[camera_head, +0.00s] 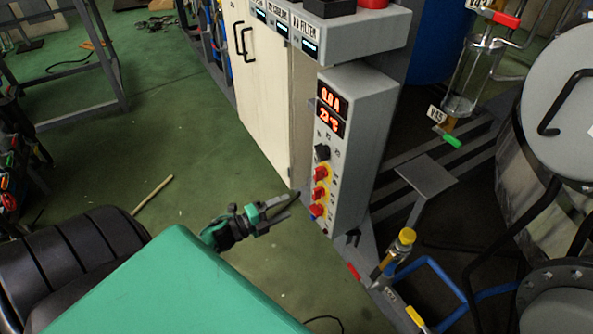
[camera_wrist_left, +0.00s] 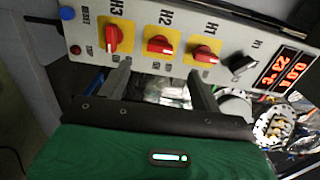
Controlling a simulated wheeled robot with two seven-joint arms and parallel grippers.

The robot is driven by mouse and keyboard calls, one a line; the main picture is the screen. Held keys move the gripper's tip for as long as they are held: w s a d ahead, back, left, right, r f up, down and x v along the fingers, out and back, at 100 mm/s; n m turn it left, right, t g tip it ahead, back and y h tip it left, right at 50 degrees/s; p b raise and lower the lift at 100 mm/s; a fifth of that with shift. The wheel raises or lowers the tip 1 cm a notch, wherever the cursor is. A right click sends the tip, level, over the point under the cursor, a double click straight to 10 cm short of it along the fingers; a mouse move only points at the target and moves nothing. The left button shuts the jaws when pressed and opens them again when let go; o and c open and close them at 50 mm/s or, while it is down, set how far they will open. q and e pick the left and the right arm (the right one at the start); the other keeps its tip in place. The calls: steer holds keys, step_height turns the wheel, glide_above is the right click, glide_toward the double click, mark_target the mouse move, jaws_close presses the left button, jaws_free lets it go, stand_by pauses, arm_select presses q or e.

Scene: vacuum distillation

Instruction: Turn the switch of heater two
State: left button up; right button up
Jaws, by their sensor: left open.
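The heater panel is a grey box (camera_head: 360,125) with a column of red switches on yellow plates. The switch labelled H2 (camera_wrist_left: 160,46) is the middle red one in the left wrist view; it also shows in the head view (camera_head: 318,193). H3 (camera_wrist_left: 115,36) is to its left and H1 (camera_wrist_left: 204,55) to its right. My left gripper (camera_head: 293,203) is open and empty just left of the panel. In the left wrist view its fingers (camera_wrist_left: 162,88) are spread below the switch row, roughly either side of H2, apart from it. My right gripper is out of view.
A black knob (camera_wrist_left: 241,65) and a red digital display (camera_wrist_left: 284,72) lie beyond H1. A blue button (camera_wrist_left: 67,13) is at the panel's other end. A white cabinet (camera_head: 265,90) stands behind, and valves with a yellow cap (camera_head: 407,236) stand right of the panel.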

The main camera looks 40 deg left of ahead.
arm_select(q)
steer(key=shift+v, duration=1.65)
